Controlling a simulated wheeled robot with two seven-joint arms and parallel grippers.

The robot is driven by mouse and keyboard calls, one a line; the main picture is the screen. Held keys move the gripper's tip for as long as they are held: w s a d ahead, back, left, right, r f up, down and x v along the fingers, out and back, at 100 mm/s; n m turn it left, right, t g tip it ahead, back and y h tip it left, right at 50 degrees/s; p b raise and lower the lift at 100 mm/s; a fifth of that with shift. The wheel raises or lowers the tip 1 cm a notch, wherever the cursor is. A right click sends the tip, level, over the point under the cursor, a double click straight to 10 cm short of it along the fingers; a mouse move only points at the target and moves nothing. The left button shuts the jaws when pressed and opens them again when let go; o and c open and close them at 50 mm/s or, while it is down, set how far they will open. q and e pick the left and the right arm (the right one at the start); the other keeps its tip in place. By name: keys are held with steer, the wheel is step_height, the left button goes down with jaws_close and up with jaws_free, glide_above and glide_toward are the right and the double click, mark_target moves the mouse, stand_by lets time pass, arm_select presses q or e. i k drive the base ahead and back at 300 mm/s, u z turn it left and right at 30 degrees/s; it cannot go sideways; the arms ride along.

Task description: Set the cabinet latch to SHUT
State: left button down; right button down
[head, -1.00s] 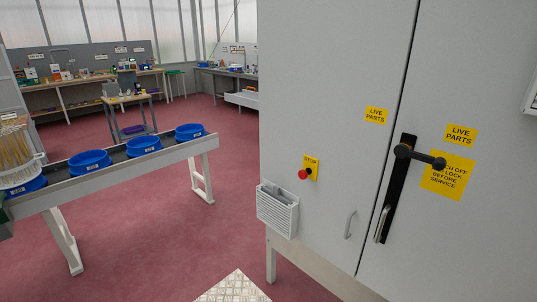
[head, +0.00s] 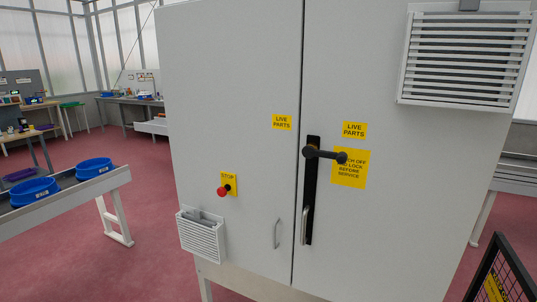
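The grey cabinet (head: 400,220) stands in front of me with both doors closed. Its latch is a black handle (head: 326,154) on a tall black plate (head: 312,200) beside the door seam. The handle points sideways to the right, nearly level, and its knob end overlaps a yellow warning label (head: 348,172). A silver lever (head: 305,225) hangs down at the lower part of the plate. No SHUT marking is readable near the latch. Neither of my grippers is in view.
A red stop button (head: 223,191) and a small vented box (head: 201,235) sit on the left door. A louvred vent (head: 465,58) is at upper right. A bench with blue bowls (head: 35,191) stands left. A black mesh frame (head: 503,270) is at lower right. Red floor is open at left.

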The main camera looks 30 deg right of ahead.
mark_target(308, 152)
steer(key=z, duration=1.3)
